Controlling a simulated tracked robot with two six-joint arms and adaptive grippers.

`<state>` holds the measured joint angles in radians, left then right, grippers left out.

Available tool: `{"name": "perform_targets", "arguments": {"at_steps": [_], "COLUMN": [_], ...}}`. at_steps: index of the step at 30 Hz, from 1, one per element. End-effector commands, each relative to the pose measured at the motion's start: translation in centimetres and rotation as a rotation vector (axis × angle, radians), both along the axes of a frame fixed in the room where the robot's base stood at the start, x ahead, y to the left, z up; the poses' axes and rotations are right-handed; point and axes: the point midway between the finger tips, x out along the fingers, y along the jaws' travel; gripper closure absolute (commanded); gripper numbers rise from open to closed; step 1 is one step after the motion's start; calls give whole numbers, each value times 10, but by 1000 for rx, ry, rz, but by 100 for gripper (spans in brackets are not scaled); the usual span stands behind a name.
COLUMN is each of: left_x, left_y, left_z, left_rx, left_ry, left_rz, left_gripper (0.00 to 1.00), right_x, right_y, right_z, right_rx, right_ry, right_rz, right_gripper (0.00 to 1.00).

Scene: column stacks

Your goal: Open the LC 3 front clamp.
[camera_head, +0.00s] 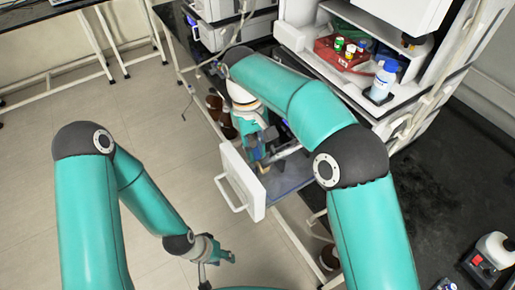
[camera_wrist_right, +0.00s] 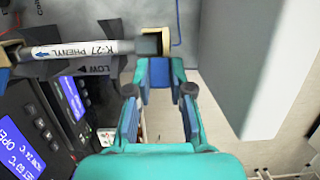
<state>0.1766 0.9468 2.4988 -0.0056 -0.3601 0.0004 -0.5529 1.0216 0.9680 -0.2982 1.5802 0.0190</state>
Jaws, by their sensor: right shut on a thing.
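In the right wrist view, a white column (camera_wrist_right: 85,48) labelled "K-27 PHENYL" lies across the top left, with a dark clamp (camera_wrist_right: 155,42) at its right end. A clamp (camera_wrist_right: 10,55) also sits at its left end. My right gripper (camera_wrist_right: 158,72) reaches this right-end clamp with its jaws closed in on it. The exact contact is partly hidden by the fingertips. In the head view, my right gripper (camera_head: 262,158) is inside the open drawer (camera_head: 245,180). My left gripper (camera_head: 218,256) hangs low over the floor, away from the drawer; its jaw opening is unclear. No LC 3 label is readable.
A blue display (camera_wrist_right: 12,140) and dark keypad stand left of my right gripper, and a pale drawer wall (camera_wrist_right: 240,70) stands close on its right. A red tray (camera_head: 340,54) with bottles and a blue-white bottle (camera_head: 382,82) stand on the instrument shelf.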

Motion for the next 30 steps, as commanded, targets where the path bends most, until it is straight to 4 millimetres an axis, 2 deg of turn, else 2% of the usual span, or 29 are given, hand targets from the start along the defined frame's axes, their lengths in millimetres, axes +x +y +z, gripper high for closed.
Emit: {"name": "perform_targets", "arguments": {"at_steps": [20,21,24,30], "left_x": [0,0,0,0], "left_y": [0,0,0,0], "left_z": [0,0,0,0], "left_rx": [0,0,0,0], "left_ry": [0,0,0,0], "left_rz": [0,0,0,0], "left_gripper": [60,60,60,60], "right_x": [4,4,4,3], "right_y": [2,2,2,2], "right_z": [-2,-2,-2,-2], "right_rx": [-25,-25,-26,-27], "right_ry": [31,31,33,36], "right_rz": [-1,-1,0,-1], "right_gripper": [100,73,56,54]}}
